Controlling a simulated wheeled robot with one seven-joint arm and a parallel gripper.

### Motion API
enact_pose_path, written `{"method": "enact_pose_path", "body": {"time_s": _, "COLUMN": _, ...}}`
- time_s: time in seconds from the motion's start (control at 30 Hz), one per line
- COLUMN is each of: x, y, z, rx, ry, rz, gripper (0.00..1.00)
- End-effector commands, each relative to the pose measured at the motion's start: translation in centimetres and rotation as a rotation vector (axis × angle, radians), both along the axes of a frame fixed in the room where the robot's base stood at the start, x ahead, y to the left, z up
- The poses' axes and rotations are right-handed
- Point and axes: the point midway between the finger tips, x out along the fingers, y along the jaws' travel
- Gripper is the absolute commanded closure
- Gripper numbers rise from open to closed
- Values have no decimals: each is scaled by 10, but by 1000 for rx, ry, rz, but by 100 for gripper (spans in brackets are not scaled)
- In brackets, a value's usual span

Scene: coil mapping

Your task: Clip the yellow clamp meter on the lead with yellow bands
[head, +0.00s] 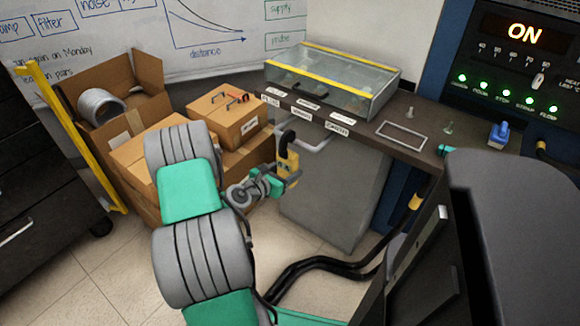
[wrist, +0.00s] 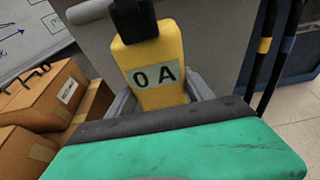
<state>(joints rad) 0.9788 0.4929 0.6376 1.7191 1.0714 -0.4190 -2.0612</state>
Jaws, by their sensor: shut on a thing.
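My gripper (head: 272,186) is shut on the yellow clamp meter (head: 290,165), which it holds up in front of the grey cabinet below the bench. In the wrist view the yellow clamp meter (wrist: 158,70) shows a label reading "0 A" and a dark upper part cut off by the top edge. A black lead with a yellow band (head: 415,201) runs down at the right of the cabinet, apart from the meter. In the wrist view a yellow band (wrist: 264,45) shows on a dark lead at the right. Whether the meter's jaw is open is too small to tell.
Cardboard boxes (head: 238,115) stand behind my arm at the left. A bench (head: 425,150) carries a glass case (head: 335,85) and a blue connector (head: 499,134). Black cables (head: 320,266) cross the floor. A large dark object (head: 510,230) fills the right foreground. Open floor (head: 75,270) lies left.

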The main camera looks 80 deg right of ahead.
Motion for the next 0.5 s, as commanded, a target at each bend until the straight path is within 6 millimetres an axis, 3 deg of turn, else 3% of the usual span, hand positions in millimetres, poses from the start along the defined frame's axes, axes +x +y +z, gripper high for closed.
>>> {"method": "enact_pose_path", "body": {"time_s": 0.5, "x": 13, "y": 27, "z": 2, "rx": -1, "ry": 1, "rz": 2, "gripper": 95}}
